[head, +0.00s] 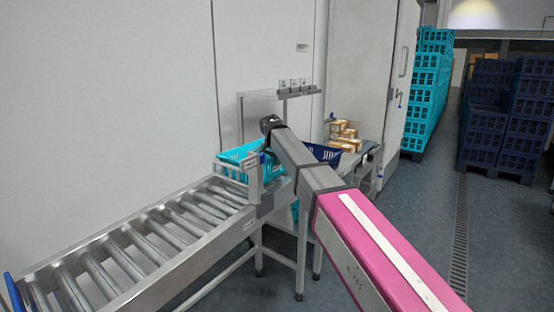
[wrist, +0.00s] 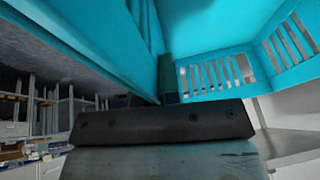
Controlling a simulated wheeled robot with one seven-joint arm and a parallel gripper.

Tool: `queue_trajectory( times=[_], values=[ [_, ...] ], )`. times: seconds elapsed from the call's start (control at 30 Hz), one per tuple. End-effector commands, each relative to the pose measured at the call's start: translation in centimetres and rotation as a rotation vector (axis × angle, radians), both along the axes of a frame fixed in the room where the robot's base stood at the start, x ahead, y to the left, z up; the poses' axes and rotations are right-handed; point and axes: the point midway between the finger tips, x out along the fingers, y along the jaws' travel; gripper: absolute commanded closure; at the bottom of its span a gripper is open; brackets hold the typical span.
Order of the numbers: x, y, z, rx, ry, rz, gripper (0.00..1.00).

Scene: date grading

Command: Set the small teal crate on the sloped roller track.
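The small teal crate (head: 236,157) shows in the head view at the far, upper end of the sloped roller track (head: 150,236). The track's end frame partly hides it, and I cannot tell whether its base touches the rollers. My gripper (head: 266,149) is at the crate's right side, mostly hidden behind my own arm. In the wrist view the crate's wall and slotted sides (wrist: 215,75) fill the upper part. My gripper (wrist: 166,88) appears shut on the crate's wall there, with a dark finger against the teal inside.
A dark blue crate (head: 322,152) and a bench with packed goods (head: 345,134) stand behind my arm. A small shelf (head: 283,94) is by the white wall. Tall teal (head: 427,90) and navy (head: 500,120) crate stacks stand at the back right. Floor between is clear.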

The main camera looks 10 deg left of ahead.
Motion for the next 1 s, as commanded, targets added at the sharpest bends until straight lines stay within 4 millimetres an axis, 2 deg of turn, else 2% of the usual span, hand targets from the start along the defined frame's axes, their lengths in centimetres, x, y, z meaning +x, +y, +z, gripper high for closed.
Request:
queue_trajectory(
  times=[0.07, 0.1, 0.13, 0.17, 0.43, 0.57, 0.67, 1.0],
  values=[
    [0.0, 0.0, -0.2, 0.001, -0.001, -0.001, 1.0],
    [0.0, 0.0, -0.1, 0.0, 0.0, 0.0, 0.83],
    [0.0, 0.0, -0.1, 0.0, 0.0, 0.0, 0.73],
    [0.0, 0.0, -0.1, 0.0, 0.0, 0.0, 0.7],
    [0.0, 0.0, -0.1, 0.0, 0.0, 0.0, 0.7],
    [0.0, 0.0, 0.7, 0.001, -0.002, 0.001, 0.7],
    [-0.4, 0.1, 2.0, 0.001, -0.002, 0.001, 0.7],
    [-3.0, 0.3, 8.1, 0.001, -0.002, 0.001, 0.7]
  ],
)
